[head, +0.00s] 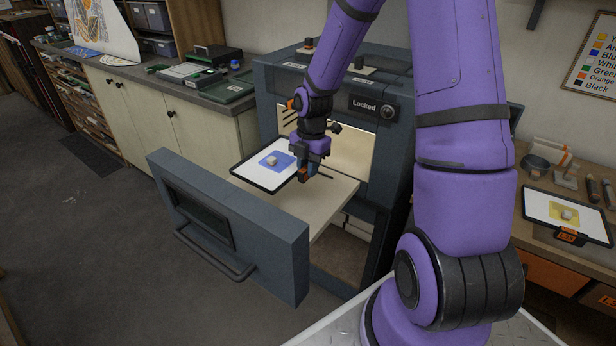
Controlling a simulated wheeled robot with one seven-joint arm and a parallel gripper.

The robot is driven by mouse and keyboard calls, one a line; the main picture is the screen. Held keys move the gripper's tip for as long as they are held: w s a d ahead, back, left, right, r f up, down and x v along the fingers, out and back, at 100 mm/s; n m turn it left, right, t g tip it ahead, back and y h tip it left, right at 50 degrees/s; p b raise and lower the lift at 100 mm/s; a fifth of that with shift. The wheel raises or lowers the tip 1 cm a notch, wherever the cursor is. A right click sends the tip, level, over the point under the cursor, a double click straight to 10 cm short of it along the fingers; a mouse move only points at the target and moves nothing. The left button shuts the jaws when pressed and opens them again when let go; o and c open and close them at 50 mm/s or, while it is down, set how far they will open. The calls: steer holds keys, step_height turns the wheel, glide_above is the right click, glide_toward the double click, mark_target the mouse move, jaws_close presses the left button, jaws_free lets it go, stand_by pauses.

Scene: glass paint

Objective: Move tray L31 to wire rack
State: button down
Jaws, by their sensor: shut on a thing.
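My gripper (305,174) is shut on the right edge of a dark-rimmed white tray (244,172). The tray has a blue patch and a small pale block on it. It is over the pale slab of the open kiln drawer (335,193); I cannot tell whether it touches the slab. A second tray (540,208), with a yellow patch, a pale block and an orange tag, lies on the right bench. No label reading L31 is legible on either tray. I cannot make out a wire rack clearly.
The grey kiln (388,150) has a panel reading "Locked". Its drawer front (240,225) with a handle juts out into the room. A counter (215,88) with trays and boxes runs along the back left. The floor at left is clear.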

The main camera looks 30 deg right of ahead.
steer(key=shift+r, duration=1.7)
